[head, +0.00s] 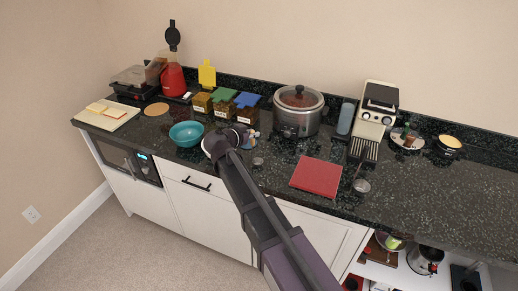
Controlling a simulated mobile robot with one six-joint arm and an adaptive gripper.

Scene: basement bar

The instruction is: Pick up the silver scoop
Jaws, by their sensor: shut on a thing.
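My gripper (251,143) is over the front part of the dark counter, at the end of my arm, small and partly covered by the wrist. It is shut on a small silver piece, which looks like the silver scoop (257,161), just below the fingers. The grip itself and the scoop's handle are too small to make out. I cannot tell whether the scoop touches the counter or hangs just above it.
A teal bowl (186,133) is left of my wrist. Jars with coloured lids (221,107) stand behind it, a steel cooker (298,112) behind to the right. A red mat (316,176) lies right, with a small metal cup (361,186) beside it. The counter's right end is mostly clear.

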